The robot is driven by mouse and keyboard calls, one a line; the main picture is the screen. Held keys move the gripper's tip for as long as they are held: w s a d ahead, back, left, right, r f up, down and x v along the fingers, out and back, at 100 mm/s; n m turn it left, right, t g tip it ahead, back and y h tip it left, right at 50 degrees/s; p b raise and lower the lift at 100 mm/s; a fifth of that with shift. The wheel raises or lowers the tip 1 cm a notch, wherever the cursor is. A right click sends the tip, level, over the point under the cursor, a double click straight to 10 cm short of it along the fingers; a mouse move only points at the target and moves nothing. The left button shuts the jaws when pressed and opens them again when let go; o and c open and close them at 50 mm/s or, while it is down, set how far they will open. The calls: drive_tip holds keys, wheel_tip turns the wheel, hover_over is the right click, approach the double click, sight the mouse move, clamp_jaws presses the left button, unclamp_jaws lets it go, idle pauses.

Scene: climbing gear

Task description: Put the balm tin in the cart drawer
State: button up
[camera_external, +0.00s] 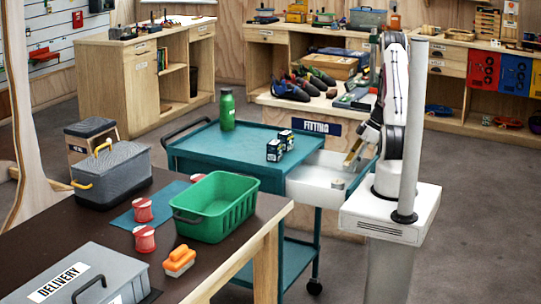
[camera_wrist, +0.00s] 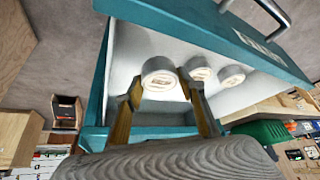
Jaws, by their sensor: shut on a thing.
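A pale, round balm tin (camera_wrist: 160,76) sits between the fingertips of my gripper (camera_wrist: 160,82) in the wrist view. My gripper is shut on it, with one yellowish finger on each side. The tin is over the white interior of the open cart drawer (camera_wrist: 130,50); I cannot tell whether it touches the floor. In the external view my gripper (camera_external: 353,158) points down over the pulled-out drawer (camera_external: 312,192) at the cart's right end. Two similar tins (camera_wrist: 198,68) (camera_wrist: 231,76) are in the drawer beside the held one. One pale tin (camera_external: 338,184) shows in the external view.
The teal cart (camera_external: 205,147) carries a green bottle (camera_external: 227,109) and two small dark boxes (camera_external: 280,146). A table in front holds a green basket (camera_external: 215,205), red-and-white rolls and an orange brush (camera_external: 179,261). The drawer's teal front (camera_wrist: 215,35) and handle are near my gripper.

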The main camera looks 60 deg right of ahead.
drive_tip(key=shift+f, duration=0.15)
drive_tip(key=shift+f, duration=1.75)
drive_tip(key=shift+f, duration=0.15)
drive_tip(key=o, duration=1.1)
drive_tip(key=shift+o, duration=0.2)
drive_tip(key=v, duration=1.2)
